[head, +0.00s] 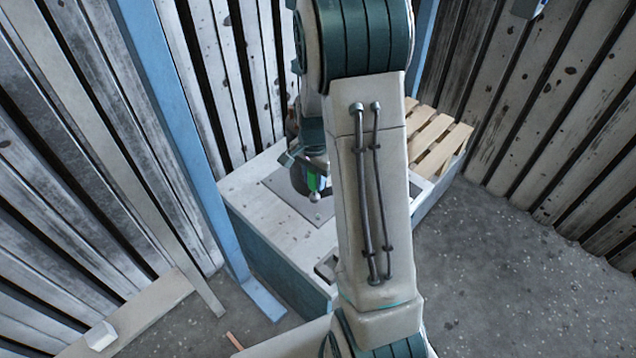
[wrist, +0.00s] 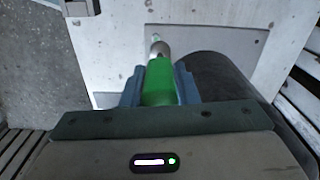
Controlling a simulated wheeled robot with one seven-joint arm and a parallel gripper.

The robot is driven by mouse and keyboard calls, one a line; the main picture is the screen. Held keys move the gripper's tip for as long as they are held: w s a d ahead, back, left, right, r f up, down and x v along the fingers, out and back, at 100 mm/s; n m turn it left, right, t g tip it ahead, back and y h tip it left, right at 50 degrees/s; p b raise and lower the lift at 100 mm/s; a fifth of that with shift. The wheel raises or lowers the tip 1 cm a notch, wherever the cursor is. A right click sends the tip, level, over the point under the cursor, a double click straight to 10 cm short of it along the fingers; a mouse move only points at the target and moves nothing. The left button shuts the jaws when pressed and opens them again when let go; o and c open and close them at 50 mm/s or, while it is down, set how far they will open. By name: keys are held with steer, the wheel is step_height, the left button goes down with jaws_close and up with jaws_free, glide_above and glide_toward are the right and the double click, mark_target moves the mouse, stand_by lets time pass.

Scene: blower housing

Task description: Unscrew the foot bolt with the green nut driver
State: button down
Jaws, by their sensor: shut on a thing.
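The green nut driver (wrist: 158,82) is held between the two blue-grey fingers of my gripper (wrist: 159,90) in the wrist view. Its metal socket (wrist: 160,49) points away from me toward a grey plate (wrist: 212,40). A small pale tip, perhaps the foot bolt (wrist: 155,37), shows just past the socket; I cannot tell if they touch. The dark rounded blower housing (wrist: 215,84) is close on the right of the driver. In the head view my gripper (head: 316,182) and the green driver (head: 313,181) show small beside my arm, above the plate (head: 283,184).
A pale-topped bench (head: 250,193) carries the plate. A slatted wooden pallet (head: 437,142) is at its far right. A blue post (head: 175,130) stands left of the bench. Plank walls enclose the area. Grey floor (head: 500,270) is open at the right. My arm hides the bench's middle.

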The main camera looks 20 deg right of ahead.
mark_target(318, 196)
steer(key=shift+s+d+f+m, duration=0.25)
steer(key=shift+d+f+m, duration=0.25)
steer(key=shift+m, duration=0.1)
steer(key=shift+a+f+b, duration=0.1)
steer(key=shift+f+b, duration=2.15)
steer(key=shift+f, duration=0.5)
steer(key=shift+f, duration=0.3)
